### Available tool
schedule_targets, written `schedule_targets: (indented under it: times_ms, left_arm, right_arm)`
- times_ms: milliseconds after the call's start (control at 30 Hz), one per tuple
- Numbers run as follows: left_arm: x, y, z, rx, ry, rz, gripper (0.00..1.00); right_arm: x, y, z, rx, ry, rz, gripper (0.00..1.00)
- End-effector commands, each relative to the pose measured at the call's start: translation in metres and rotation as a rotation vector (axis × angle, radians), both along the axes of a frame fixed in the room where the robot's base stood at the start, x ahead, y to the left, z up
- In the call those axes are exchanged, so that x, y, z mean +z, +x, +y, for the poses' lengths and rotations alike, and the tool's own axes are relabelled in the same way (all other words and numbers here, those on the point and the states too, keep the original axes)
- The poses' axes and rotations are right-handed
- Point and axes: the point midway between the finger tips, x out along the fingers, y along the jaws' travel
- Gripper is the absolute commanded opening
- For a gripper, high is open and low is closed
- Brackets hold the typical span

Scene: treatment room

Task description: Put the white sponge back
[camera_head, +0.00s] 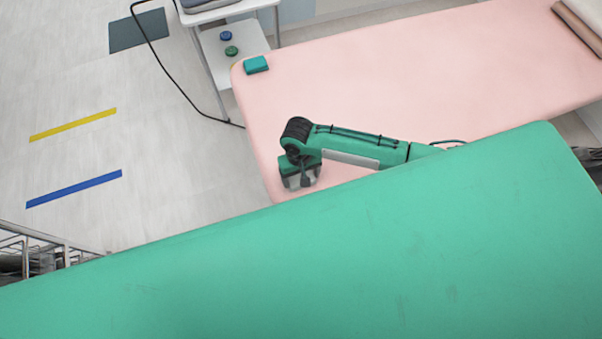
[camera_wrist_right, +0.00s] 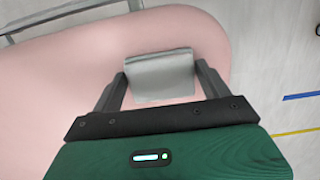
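The white sponge (camera_wrist_right: 160,76) shows in the right wrist view as a pale grey-white block between my right gripper's two fingers. My right gripper (camera_wrist_right: 161,80) is shut on it, with a finger against each side. In the head view my right gripper (camera_head: 301,181) points down over the near left edge of the pink treatment bed (camera_head: 430,75). The sponge is only partly visible there, and its height above the bed is hard to judge. My left gripper is in neither view.
A teal block (camera_head: 256,64) lies on the bed's far left corner. A white stand (camera_head: 236,45) beside it holds a blue and a green round item (camera_head: 231,50). A black cable (camera_head: 175,80) hangs to the floor. Yellow (camera_head: 73,125) and blue (camera_head: 75,189) strips mark the open floor.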

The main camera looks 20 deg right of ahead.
Motion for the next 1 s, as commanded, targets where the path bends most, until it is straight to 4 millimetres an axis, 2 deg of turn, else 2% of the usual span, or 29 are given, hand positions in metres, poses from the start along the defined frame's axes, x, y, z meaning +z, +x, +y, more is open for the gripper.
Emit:
schedule_targets:
  times_ms: [33, 100, 467, 567, 800, 1000]
  left_arm:
    - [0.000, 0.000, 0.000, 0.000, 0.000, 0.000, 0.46]
    - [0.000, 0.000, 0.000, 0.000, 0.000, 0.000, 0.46]
    - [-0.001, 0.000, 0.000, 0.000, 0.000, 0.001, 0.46]
    - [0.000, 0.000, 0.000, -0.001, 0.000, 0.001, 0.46]
    - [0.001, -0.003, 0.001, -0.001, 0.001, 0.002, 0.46]
    - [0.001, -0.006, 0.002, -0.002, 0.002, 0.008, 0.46]
  right_arm:
    - [0.000, 0.000, 0.000, 0.000, 0.000, 0.000, 0.88]
    - [0.000, 0.000, 0.000, 0.000, 0.000, 0.000, 0.98]
    - [0.005, 0.001, 0.000, 0.001, 0.000, -0.001, 0.98]
    - [0.019, 0.002, 0.000, 0.001, 0.001, -0.002, 0.98]
    - [0.071, 0.009, 0.001, 0.001, 0.002, -0.004, 0.98]
    - [0.106, 0.013, 0.001, 0.000, 0.001, -0.002, 0.98]
